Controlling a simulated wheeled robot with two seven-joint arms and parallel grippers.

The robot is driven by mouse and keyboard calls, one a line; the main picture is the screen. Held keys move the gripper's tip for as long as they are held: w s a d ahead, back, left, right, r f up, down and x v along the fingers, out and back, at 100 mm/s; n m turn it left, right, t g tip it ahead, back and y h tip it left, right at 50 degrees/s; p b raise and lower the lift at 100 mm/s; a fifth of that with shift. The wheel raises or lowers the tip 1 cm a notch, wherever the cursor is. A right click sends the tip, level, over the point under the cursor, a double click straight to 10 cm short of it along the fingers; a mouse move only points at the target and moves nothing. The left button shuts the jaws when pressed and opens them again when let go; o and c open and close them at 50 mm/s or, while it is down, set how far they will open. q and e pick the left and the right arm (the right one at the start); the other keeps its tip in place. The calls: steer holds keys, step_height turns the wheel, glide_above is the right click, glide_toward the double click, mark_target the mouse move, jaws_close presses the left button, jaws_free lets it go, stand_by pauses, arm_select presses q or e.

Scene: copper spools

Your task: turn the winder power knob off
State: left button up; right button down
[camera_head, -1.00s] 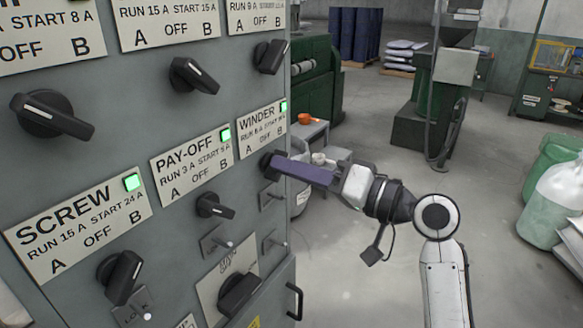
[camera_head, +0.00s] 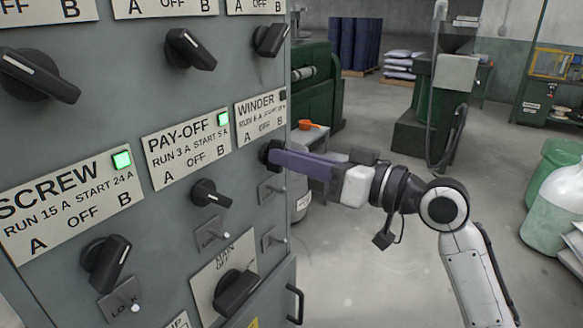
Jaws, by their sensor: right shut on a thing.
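The winder power knob (camera_head: 267,153) is a black knob on the grey panel, below the WINDER label plate (camera_head: 260,118). The small lamp (camera_head: 283,95) on that plate is dark. My right gripper (camera_head: 276,156), with long purple-grey fingers, comes in from the right and is shut on the knob. The fingers hide most of the knob, so its pointer cannot be read. My left gripper is not in view.
The PAY-OFF knob (camera_head: 210,194) and SCREW knob (camera_head: 106,262) are left of the winder knob, with green lamps lit. The MAIN knob (camera_head: 235,292) and a black door handle (camera_head: 295,304) are below. Open floor lies right of the cabinet (camera_head: 170,235).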

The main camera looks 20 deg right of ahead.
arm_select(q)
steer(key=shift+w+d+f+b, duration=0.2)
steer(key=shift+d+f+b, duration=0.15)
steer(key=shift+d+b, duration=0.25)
arm_select(e)
steer(key=n, duration=0.3)
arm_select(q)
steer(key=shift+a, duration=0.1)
arm_select(e)
steer(key=c, duration=1.8)
jaws_free()
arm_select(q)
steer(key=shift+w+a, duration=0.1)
